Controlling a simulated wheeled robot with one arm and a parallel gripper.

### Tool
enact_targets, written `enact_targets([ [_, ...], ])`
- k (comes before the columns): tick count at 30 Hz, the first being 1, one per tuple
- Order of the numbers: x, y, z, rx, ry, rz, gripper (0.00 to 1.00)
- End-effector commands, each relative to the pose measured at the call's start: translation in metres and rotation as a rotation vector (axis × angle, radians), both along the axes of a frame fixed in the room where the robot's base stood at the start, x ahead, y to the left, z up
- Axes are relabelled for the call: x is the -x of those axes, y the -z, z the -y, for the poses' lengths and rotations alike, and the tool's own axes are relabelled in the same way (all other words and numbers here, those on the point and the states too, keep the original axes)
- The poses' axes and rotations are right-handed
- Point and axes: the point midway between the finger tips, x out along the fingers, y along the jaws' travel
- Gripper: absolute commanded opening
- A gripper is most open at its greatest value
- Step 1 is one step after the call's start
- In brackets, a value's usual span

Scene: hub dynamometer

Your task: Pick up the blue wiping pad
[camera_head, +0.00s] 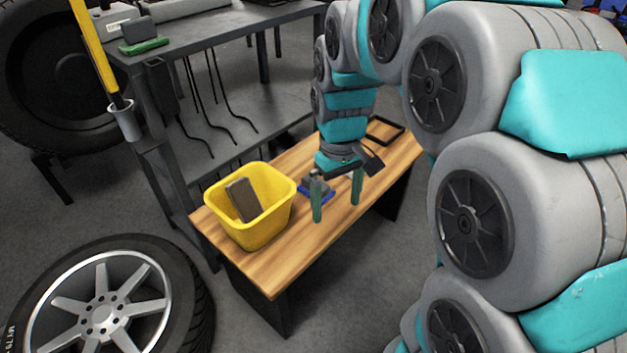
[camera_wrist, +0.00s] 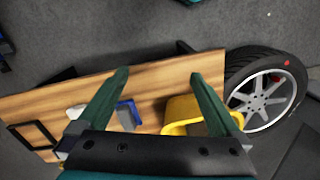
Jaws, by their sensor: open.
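The blue wiping pad (camera_head: 328,194) lies on the wooden bench, to the right of the yellow bin. A dark grey part shows on it, and my gripper's finger partly covers it in the head view. In the wrist view the pad (camera_wrist: 134,107) shows a blue edge beside grey, just inside the left finger. My gripper (camera_head: 337,211) is open and empty, pointing down above the bench. In the wrist view its fingertips (camera_wrist: 160,75) spread wide, with the bare wood, pad and part of the bin showing between them. Its height above the pad is hard to tell.
A yellow bin (camera_head: 254,236) holding a grey-brown block (camera_head: 243,199) stands close to the pad. A black frame (camera_head: 385,130) lies at the bench's far end. A whitish item (camera_wrist: 77,112) shows near the left finger. A grey metal table (camera_head: 215,25) stands behind; a wheel (camera_head: 100,310) lies front left.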

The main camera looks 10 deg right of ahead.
Motion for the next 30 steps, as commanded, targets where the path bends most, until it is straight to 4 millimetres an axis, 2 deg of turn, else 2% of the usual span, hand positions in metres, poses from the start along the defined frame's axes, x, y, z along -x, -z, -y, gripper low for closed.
enact_targets([
  [1, -0.019, 0.006, 0.000, -0.003, -0.022, 0.000, 1.00],
  [6, -0.081, 0.019, 0.000, -0.009, -0.105, 0.026, 1.00],
  [15, -0.169, 0.055, 0.003, -0.009, -0.226, 0.059, 1.00],
  [21, -0.205, 0.073, 0.006, -0.005, -0.276, 0.076, 1.00],
  [30, -0.212, 0.095, 0.007, -0.005, -0.290, 0.077, 1.00],
])
